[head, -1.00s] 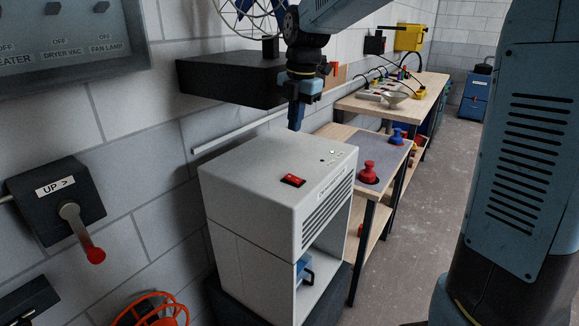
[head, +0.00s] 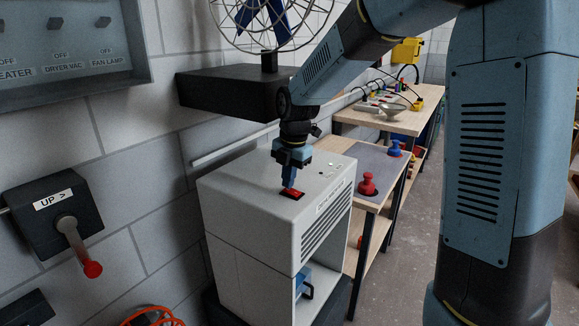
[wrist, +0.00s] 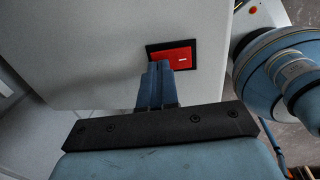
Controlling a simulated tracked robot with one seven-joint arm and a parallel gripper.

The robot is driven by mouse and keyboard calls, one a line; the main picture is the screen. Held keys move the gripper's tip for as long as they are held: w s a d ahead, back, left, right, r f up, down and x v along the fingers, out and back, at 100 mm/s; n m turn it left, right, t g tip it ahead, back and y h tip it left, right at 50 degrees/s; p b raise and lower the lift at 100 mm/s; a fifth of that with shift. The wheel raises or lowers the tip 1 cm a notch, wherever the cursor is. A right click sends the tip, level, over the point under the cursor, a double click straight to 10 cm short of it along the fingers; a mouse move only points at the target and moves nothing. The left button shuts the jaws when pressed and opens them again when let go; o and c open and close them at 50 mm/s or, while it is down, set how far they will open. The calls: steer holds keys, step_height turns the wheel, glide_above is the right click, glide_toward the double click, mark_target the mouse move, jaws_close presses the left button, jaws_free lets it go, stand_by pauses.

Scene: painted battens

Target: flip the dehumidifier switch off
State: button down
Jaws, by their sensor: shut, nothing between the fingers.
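The dehumidifier (head: 245,215) is a pale grey box with a side grille and an open bay below. Its red rocker switch (head: 296,195) sits in a black frame on the top face. The switch also shows in the wrist view (wrist: 183,57), with a small white mark at its right end. My gripper (head: 289,185) is shut and empty, pointing down at the switch. In the wrist view the closed fingertips (wrist: 160,66) overlap the switch's lower left part. I cannot tell whether they touch it.
A fan on a black shelf (head: 225,95) stands behind the dehumidifier. A workbench with red (head: 367,184) and blue (head: 394,148) knobbed pieces is to the right. A wall lever box (head: 50,212) and a switch panel (head: 70,50) are at left.

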mark_target(298, 194)
steer(key=shift+f, duration=0.4)
steer(key=shift+w+f, duration=0.1)
steer(key=shift+w, duration=0.05)
steer(key=shift+a, duration=0.1)
steer(key=shift+s, duration=0.2)
steer(key=shift+s+d+r, duration=0.2)
steer(key=shift+s+d, duration=0.2)
steer(key=shift+d, duration=0.25)
steer(key=shift+r, duration=0.15)
step_height(298, 194, up, 13)
steer(key=d, duration=0.1)
steer(key=shift+s+r, duration=0.2)
steer(key=shift+s, duration=0.2)
steer(key=shift+d, duration=0.1)
stand_by(0.3)
